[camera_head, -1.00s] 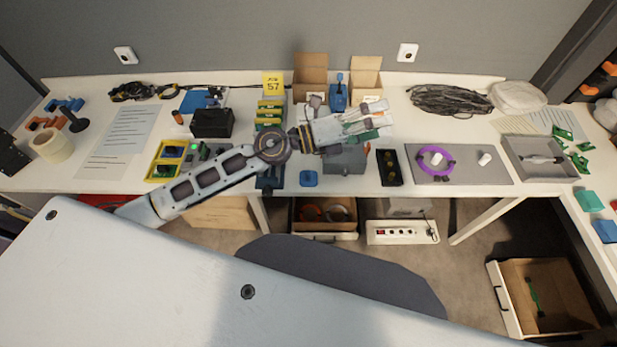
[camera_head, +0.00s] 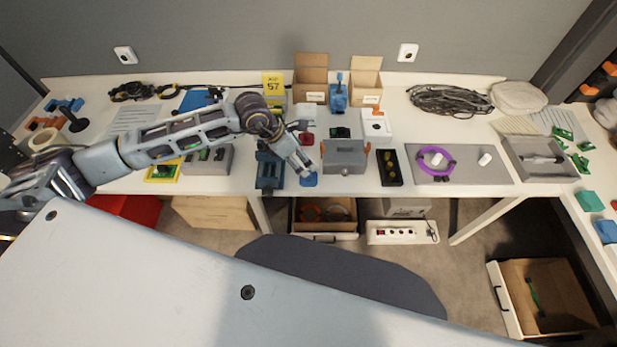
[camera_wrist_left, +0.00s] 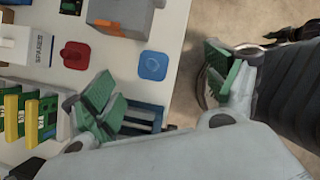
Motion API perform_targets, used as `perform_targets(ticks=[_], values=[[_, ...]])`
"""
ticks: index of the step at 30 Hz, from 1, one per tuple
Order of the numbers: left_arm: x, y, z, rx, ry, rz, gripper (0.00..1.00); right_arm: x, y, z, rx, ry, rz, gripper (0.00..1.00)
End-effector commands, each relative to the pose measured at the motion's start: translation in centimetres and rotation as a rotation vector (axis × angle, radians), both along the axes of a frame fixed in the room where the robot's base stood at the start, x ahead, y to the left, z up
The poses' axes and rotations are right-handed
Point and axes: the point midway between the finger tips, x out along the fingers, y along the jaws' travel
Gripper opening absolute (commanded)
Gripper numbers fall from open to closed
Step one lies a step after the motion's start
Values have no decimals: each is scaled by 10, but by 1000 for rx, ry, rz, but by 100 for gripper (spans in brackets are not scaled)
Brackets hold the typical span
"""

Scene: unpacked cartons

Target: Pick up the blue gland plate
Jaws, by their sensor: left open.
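The blue gland plate (camera_head: 309,181) is a small flat rounded square. It lies on the white bench near the front edge, just left of the grey box (camera_head: 344,160). My left gripper (camera_head: 306,170) is over it, pointing down, and hides part of it in the head view. My right gripper is in neither view.
A dark blue fixture (camera_head: 269,170) stands left of the plate. A red plate (camera_wrist_left: 75,55) lies behind it. The black tray (camera_head: 389,167) and grey mat (camera_head: 470,165) are to the right. The bench's front edge is close.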

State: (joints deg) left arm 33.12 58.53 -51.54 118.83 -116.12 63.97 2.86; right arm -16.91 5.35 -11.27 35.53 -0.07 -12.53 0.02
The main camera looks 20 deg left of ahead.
Motion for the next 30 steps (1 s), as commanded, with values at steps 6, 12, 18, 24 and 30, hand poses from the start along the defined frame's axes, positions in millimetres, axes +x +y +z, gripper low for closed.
perform_targets(ticks=[6,12,18,24,30], values=[[6,30,-4,110,-6,11,87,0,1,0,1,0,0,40],[6,31,-5,113,-5,12,87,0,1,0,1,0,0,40],[6,30,-6,111,-4,12,87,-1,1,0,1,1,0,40],[10,25,-19,109,-4,12,87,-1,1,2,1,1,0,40],[16,18,-43,108,-3,13,87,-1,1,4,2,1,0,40]])
